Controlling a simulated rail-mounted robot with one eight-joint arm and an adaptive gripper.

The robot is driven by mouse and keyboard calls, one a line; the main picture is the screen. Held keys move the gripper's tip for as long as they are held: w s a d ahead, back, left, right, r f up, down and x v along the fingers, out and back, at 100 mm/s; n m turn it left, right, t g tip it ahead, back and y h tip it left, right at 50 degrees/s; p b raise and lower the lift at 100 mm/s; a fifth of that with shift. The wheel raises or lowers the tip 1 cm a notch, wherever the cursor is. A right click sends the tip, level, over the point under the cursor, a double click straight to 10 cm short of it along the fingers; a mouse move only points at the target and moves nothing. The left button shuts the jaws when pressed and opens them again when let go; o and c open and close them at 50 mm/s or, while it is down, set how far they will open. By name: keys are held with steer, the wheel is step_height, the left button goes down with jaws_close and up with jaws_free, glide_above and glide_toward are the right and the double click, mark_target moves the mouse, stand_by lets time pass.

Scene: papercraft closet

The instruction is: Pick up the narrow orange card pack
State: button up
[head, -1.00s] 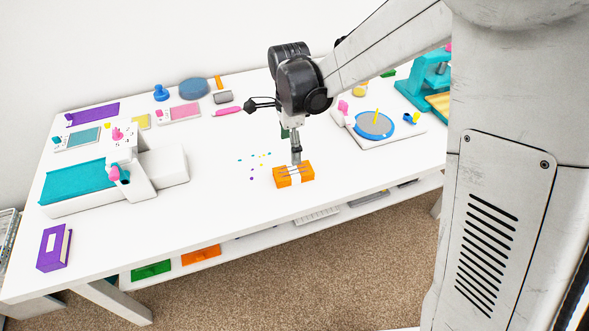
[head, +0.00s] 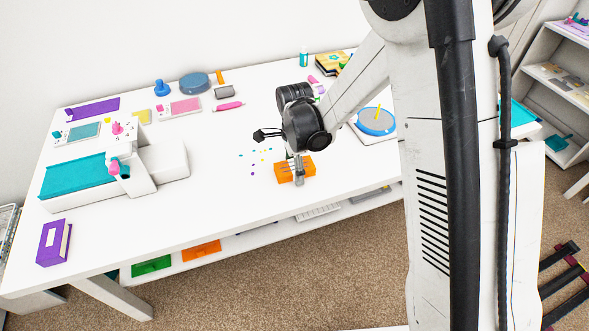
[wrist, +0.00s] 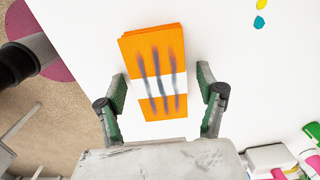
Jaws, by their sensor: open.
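The narrow orange card pack (head: 283,174) lies on the white table near its front edge. In the wrist view, the pack (wrist: 150,50) has a white band across it and several dark streaks along it. My gripper (head: 298,178) points down at the pack and partly hides it in the head view. In the wrist view my gripper (wrist: 161,82) is open, with one green finger on each side of the pack's nearer part. A gap shows between the pack and each finger. How high the fingertips are above the tabletop is hard to tell.
Small coloured bits (head: 256,158) lie just left of the pack. A white and teal machine (head: 150,170) and a purple box (head: 53,242) stand farther left. A blue round turntable (head: 376,121) is to the right. The table's front edge is close to the pack.

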steer(key=c, duration=1.3)
steer(key=shift+r, duration=0.1)
steer(key=shift+c, duration=0.2)
